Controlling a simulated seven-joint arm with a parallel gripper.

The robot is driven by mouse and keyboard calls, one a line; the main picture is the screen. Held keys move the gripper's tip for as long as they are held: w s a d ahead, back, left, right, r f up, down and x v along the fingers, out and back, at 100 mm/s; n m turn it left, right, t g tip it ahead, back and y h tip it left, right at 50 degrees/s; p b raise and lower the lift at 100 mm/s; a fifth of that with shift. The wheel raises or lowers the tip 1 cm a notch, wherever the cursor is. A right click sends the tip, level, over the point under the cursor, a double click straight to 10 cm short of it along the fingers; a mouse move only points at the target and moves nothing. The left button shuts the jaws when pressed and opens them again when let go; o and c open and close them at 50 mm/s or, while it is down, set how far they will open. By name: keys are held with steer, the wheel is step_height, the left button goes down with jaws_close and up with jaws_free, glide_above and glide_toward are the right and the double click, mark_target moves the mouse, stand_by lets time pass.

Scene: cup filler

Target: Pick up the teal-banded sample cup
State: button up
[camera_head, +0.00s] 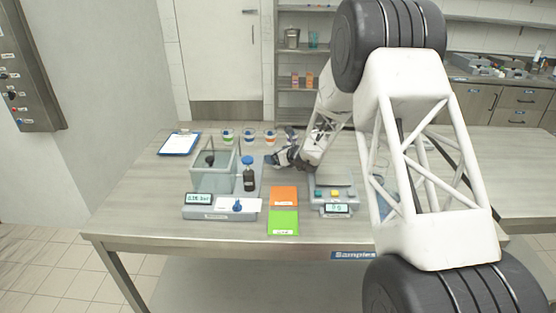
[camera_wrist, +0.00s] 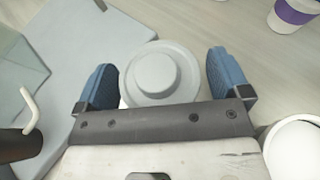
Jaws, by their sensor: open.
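In the wrist view, a round white piece (camera_wrist: 158,75) with a raised centre is seen from above, between the two blue fingers of my gripper (camera_wrist: 163,78). The fingers are open, with a gap on each side. Its side is hidden, so I cannot tell its band colour. In the head view, my gripper (camera_head: 276,160) is low over the table behind the orange pad. Small cups stand in a row behind it: one with a green band (camera_head: 228,136), one with a bluish band (camera_head: 248,136), one with an orange band (camera_head: 269,136). I cannot make out which is teal.
A purple-banded cup (camera_wrist: 294,14) and a white round rim (camera_wrist: 296,148) lie right in the wrist view. A clear tank (camera_head: 210,179), a blue-capped bottle (camera_head: 249,178), the orange pad (camera_head: 284,196), a green pad (camera_head: 283,222) and a scale (camera_head: 334,193) crowd the table.

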stand_by(0.4)
steer(key=c, duration=1)
